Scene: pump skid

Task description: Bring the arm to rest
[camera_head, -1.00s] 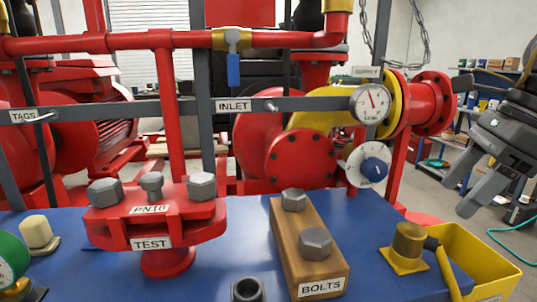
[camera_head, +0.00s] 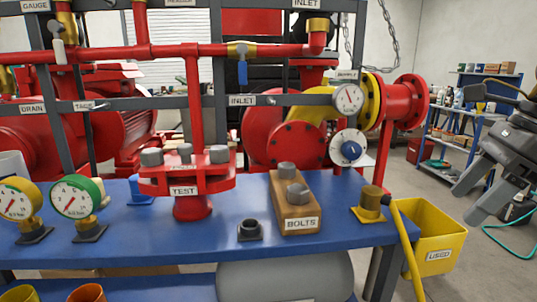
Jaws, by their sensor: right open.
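My right gripper (camera_head: 468,198) is at the right edge of the head view, its two grey fingers apart and nothing between them. It hangs in the air to the right of the blue bench (camera_head: 330,246), above and beyond the yellow bin labelled USED (camera_head: 438,256). It touches nothing that I can see. Most of the right arm is cut off by the picture's edge. My left gripper is not in the view.
A pipe frame stands behind. Shelves (camera_head: 470,135) are at the back right.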

